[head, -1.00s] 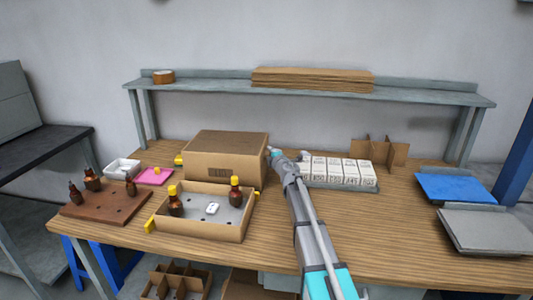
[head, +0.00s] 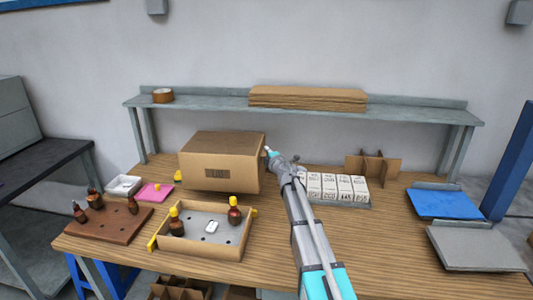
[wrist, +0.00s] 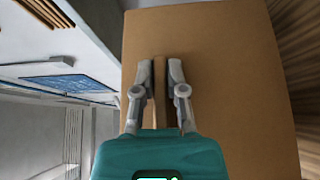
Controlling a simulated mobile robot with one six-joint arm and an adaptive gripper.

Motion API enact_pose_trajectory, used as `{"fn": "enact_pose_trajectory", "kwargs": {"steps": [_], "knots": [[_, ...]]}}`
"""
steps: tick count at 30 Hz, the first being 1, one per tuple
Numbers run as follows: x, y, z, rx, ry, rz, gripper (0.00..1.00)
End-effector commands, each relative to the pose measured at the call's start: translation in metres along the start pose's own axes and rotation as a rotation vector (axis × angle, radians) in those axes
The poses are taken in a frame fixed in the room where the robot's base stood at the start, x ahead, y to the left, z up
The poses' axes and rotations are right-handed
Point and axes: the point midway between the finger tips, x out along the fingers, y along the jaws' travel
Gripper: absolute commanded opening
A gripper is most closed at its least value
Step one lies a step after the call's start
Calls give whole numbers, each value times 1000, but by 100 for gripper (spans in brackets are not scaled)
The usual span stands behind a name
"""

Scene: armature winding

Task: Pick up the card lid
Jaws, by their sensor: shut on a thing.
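The card lid (head: 222,165) is a large brown box-shaped piece with a printed mark on its front, behind the shallow tray in the head view. My gripper (head: 270,153) is at its right side. In the wrist view, the lid's broad brown face (wrist: 225,65) fills the middle, and my gripper's two fingers (wrist: 160,75) are closed on a narrow raised card strip on it. The lid hangs a little above the table. The fingertips' contact is partly hidden in the head view.
An open card tray (head: 215,250) with brown yellow-capped bottles and a small white item stands in front of the lid. A row of white boxes (head: 335,187) stands close to the arm on the right. A shelf (head: 410,112) spans the back above.

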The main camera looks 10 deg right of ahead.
Motion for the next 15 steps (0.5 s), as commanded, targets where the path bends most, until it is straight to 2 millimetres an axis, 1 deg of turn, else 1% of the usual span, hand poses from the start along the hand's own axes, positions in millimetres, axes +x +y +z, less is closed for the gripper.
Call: {"fn": "enact_pose_trajectory", "kwargs": {"steps": [1,4,15], "knots": [[0,5,0,2,0,0,0],[0,7,0,2,0,0,0],[0,7,0,2,0,0,0]]}}
